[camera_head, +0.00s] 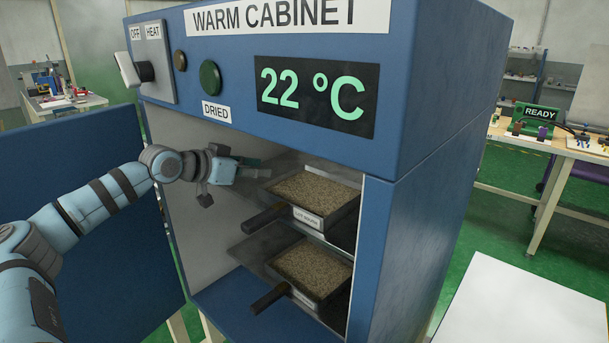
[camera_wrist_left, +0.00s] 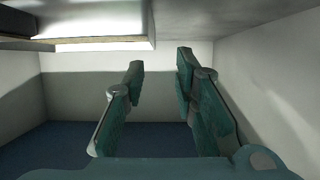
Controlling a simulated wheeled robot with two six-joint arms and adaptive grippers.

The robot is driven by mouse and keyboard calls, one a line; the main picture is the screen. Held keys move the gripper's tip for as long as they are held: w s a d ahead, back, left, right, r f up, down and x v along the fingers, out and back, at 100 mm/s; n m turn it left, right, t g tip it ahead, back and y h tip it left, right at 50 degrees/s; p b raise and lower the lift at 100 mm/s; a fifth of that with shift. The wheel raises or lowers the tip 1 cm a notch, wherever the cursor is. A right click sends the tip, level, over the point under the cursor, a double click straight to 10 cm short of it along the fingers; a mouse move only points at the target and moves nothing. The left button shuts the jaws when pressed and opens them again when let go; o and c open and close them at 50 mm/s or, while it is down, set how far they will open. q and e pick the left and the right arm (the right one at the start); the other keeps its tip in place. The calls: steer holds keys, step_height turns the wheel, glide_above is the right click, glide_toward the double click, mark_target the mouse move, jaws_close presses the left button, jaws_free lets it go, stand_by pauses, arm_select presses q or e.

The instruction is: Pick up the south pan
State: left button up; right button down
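Two dark, square pans filled with brown grains sit inside the blue cabinet, an upper pan (camera_head: 308,219) and a lower pan (camera_head: 305,298). Each has a dark handle pointing out to the front left. Each has a pale front label, too small to read, so I cannot tell which is the south pan. My left gripper (camera_head: 257,168) is inside the cabinet opening, left of the upper pan and apart from its handle. In the left wrist view, the gripper (camera_wrist_left: 160,62) has its green-padded fingers spread with nothing between them. My right gripper is not in view.
The warm cabinet (camera_head: 424,205) reads 22 °C and has a heat switch (camera_head: 145,72) and a green button (camera_head: 210,78). Its blue door (camera_head: 90,215) stands open at the left. A shelf edge (camera_wrist_left: 90,46) lies at upper left in the wrist view. A white surface (camera_head: 530,305) is at lower right.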

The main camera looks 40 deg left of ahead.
mark_target(280, 176)
arm_select(q)
steer(key=shift+p+x, duration=1.05)
steer(key=shift+p, duration=1.5)
steer(key=shift+w+d+f, duration=0.2)
steer(key=shift+w+f, duration=0.2)
steer(key=shift+w, duration=0.15)
steer(key=x, duration=0.4)
steer(key=shift+d+f, duration=0.25)
steer(key=shift+d, duration=0.15)
steer(key=shift+w+f, duration=0.25)
steer(key=shift+w, duration=0.15)
steer(key=shift+s+r, duration=0.1)
steer(key=shift+s, duration=0.05)
jaws_close()
